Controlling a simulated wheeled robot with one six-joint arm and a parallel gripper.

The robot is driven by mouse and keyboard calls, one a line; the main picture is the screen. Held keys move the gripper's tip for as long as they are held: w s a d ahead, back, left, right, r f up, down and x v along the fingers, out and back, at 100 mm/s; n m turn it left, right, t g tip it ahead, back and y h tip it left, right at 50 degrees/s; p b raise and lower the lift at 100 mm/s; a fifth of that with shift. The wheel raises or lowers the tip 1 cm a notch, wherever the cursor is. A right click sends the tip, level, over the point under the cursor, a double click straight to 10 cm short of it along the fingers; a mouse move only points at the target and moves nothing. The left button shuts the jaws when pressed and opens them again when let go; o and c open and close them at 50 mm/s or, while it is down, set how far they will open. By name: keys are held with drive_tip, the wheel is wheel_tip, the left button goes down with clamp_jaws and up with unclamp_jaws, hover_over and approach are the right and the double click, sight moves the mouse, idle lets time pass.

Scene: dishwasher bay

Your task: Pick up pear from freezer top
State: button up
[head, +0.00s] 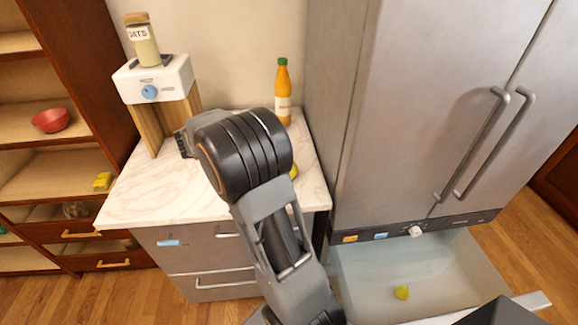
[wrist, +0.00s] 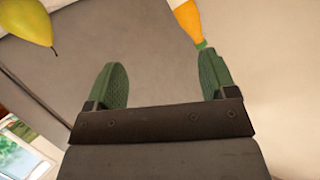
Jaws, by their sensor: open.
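A yellow-green pear (wrist: 27,20) shows at the upper left of the wrist view, cut by the frame edge and outside the fingers. In the head view, a small yellow-green piece (head: 294,172), probably this pear, shows on the marble-look top (head: 150,195), mostly hidden behind my arm. Another small yellow-green fruit (head: 402,293) lies in the open lower drawer (head: 365,270) of the fridge. My gripper (wrist: 162,75) is open, its green fingers wide apart with nothing between them. My arm hides the fingers in the head view.
An orange bottle (head: 283,95) stands at the back of the top, near the fridge (head: 350,110). It also shows beside the right finger (wrist: 187,18). A white stand (head: 155,80) with an oats jar (head: 143,45) is at the back left. The top's front left is clear.

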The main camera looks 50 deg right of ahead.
drive_tip(key=shift+s+d+f+m+g+y+p, duration=0.35)
drive_tip(key=shift+s+d+f+m+g+p, duration=0.3)
drive_tip(key=shift+s+d+f+g, duration=1.3)
drive_tip(key=shift+s+d+f+m+g+y+p, duration=0.35)
drive_tip(key=shift+s+d+f+m+g, duration=0.85)
drive_tip(key=shift+s+d+f, duration=1.25)
drive_tip(key=shift+s+d+f+m+g+y+p, duration=0.3)
drive_tip(key=shift+s+d+f+m+g+p, duration=0.25)
drive_tip(key=shift+s+d+f+g, duration=1.65)
drive_tip(key=shift+s+a+r+t, duration=0.25)
drive_tip(key=shift+s+a+r, duration=0.2)
drive_tip(key=shift+a, duration=0.25)
drive_tip(key=c, duration=1)
drive_tip(key=shift+c, duration=0.2)
